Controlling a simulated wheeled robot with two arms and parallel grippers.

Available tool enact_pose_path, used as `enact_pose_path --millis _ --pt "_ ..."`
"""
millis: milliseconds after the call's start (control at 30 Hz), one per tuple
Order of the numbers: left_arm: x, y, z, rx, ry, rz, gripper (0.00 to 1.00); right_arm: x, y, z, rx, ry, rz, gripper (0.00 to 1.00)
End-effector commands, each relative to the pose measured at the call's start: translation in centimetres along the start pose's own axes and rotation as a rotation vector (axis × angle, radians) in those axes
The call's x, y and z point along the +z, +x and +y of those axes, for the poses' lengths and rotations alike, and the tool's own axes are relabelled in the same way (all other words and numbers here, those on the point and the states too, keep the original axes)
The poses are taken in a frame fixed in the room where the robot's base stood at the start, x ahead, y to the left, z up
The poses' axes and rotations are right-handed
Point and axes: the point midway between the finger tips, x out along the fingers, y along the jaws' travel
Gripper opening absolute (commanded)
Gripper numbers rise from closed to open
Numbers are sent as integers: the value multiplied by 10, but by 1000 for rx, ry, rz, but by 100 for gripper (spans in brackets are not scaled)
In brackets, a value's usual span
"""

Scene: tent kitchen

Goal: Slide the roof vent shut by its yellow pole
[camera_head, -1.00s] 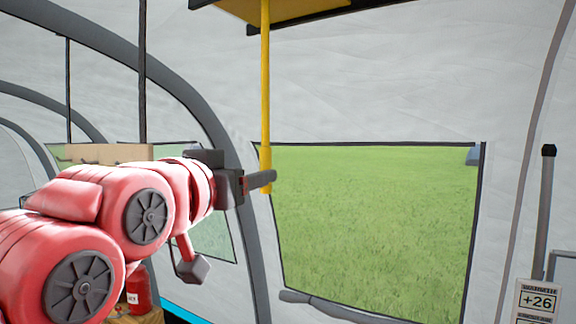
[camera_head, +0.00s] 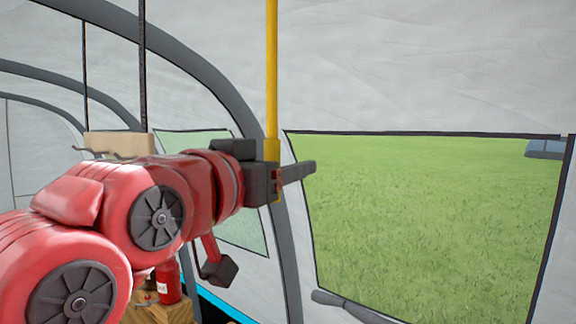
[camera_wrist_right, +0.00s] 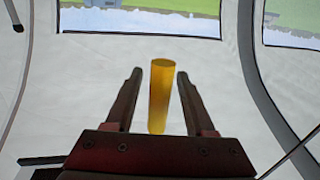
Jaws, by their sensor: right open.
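The yellow pole (camera_head: 271,70) hangs down from the top edge in the head view. The roof vent it belongs to is out of the frame. My right gripper (camera_head: 291,175) is at the pole's lower end and hides part of it. In the right wrist view the pole's lower end (camera_wrist_right: 160,95) stands between the two fingers of my open right gripper (camera_wrist_right: 159,75), with a gap visible on each side. My left gripper is not in view.
A large window (camera_head: 430,220) with grass outside fills the right side. A grey tent frame tube (camera_head: 215,85) curves down behind the pole. A red canister (camera_head: 168,282) stands on a wooden surface at lower left, below my arm.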

Motion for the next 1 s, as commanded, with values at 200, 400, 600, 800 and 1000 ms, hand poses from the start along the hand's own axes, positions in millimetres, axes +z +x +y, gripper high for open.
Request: enact_pose_path --millis 200,400,600,800,1000 --pt "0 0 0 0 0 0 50 0 0 0 1 0 0 31" --pt "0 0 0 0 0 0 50 0 0 0 1 0 0 0" --pt "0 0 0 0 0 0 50 0 0 0 1 0 0 0" --pt "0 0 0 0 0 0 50 0 0 0 0 0 0 0" --pt "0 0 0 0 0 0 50 0 0 0 0 0 0 0"
